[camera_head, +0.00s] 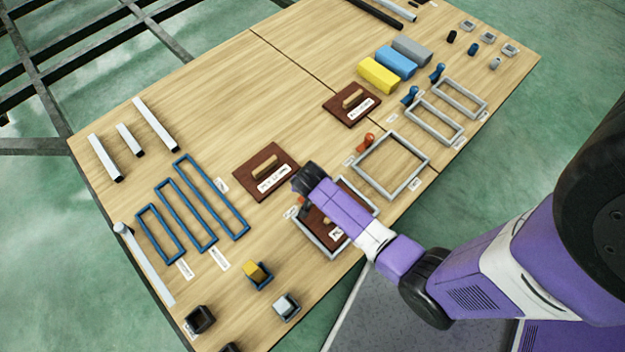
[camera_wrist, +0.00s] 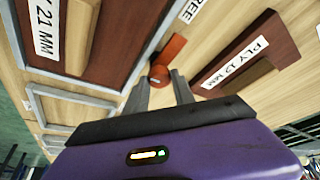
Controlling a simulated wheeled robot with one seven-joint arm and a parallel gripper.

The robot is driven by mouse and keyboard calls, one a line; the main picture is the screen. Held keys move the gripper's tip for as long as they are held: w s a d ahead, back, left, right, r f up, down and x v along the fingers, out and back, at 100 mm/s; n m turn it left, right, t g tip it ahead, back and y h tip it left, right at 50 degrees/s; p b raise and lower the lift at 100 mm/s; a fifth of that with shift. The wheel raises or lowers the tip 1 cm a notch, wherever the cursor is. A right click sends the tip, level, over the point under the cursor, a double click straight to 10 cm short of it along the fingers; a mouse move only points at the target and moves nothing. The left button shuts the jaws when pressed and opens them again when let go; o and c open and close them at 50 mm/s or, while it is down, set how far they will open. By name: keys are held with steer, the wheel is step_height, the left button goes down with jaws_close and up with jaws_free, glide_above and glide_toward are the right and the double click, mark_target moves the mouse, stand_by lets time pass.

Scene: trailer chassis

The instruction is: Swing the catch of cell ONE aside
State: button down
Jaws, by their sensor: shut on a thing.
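An orange-red catch (camera_wrist: 169,50) shows in the wrist view beside a grey frame (camera_wrist: 75,90). My gripper (camera_wrist: 162,80) has its two grey fingers shut on the catch near its round pivot end. In the head view my gripper (camera_head: 303,190) is at the upper left corner of the nearest grey frame (camera_head: 318,245) and hides most of the catch. A dark red board marked 21 MM (camera_wrist: 115,45) lies inside this frame. A label ending in "REE" (camera_wrist: 190,10) is near the catch. I cannot read which cell is ONE.
A dark red board marked PLY (camera_wrist: 250,55), with a wooden handle, lies close by. An empty grey frame (camera_head: 412,180) with another orange-red catch (camera_head: 366,141) is farther along. Blue frames (camera_head: 210,195) stand left. Bare wood (camera_head: 220,110) lies beyond the boards.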

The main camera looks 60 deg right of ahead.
steer(key=c, duration=1.1)
jaws_free()
steer(key=shift+p+v, duration=0.85)
steer(key=shift+v, duration=3.05)
